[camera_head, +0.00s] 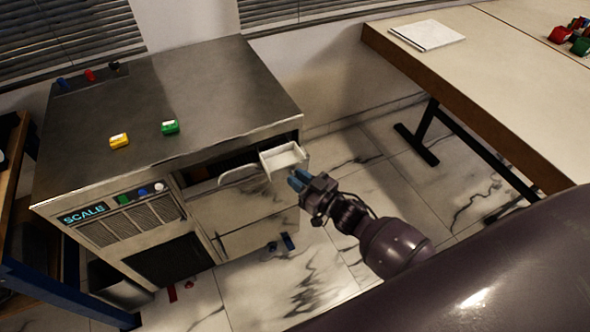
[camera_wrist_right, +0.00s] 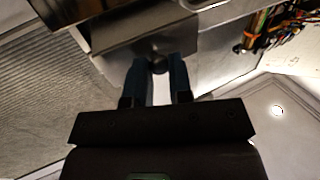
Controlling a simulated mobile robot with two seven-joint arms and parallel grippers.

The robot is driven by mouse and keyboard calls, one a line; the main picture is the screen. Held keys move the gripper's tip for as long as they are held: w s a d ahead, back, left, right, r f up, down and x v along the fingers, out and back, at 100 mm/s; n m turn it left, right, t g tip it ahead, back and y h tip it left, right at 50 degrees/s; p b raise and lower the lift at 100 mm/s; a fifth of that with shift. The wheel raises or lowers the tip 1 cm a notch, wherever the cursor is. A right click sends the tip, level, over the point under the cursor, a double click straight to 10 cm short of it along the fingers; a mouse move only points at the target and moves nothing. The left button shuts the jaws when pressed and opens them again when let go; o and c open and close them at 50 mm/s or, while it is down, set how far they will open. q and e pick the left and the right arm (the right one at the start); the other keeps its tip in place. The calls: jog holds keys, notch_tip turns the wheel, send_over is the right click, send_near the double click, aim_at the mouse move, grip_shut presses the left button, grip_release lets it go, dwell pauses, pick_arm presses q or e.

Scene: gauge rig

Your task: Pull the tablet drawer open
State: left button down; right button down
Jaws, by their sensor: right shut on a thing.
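The grey cabinet (camera_head: 170,110) has a small white drawer (camera_head: 284,157) at its upper right front. The drawer stands partly out, and its pale inside shows from above. My right gripper (camera_head: 298,181) is at the front of this drawer, its blue fingers pointing toward it. In the right wrist view the two blue fingers (camera_wrist_right: 160,80) are shut on a dark round knob (camera_wrist_right: 158,66) at their tips. The knob is hidden in the head view. I cannot tell whether this is the tablet drawer; no label shows on it. My left gripper is not in view.
A curved white handle (camera_head: 240,174) is left of the drawer. A table (camera_head: 500,75) stands at right. Small blue and red pieces lie on the floor, which is otherwise largely clear.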

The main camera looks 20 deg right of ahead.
jog(key=shift+s, duration=0.15)
jog(key=c, duration=1.3)
grip_release()
jog(key=v, duration=1)
jog(key=shift+s+d, duration=0.2)
jog(key=shift+s, duration=0.15)
jog(key=s+f+m+g+h, duration=0.1)
jog(key=s+h, duration=0.1)
jog(key=s, duration=0.2)
jog(key=s+d+f+m+g+h, duration=0.1)
jog(key=s+g+h, duration=0.1)
jog(key=s+h, duration=0.1)
jog(key=s+d+f+m+g+h, duration=0.1)
jog(key=s+g+h, duration=0.1)
jog(key=s, duration=0.3)
jog(key=shift+s+f+m+h, duration=0.25)
jog(key=shift+s+m+h, duration=0.05)
jog(key=shift+s+m, duration=0.1)
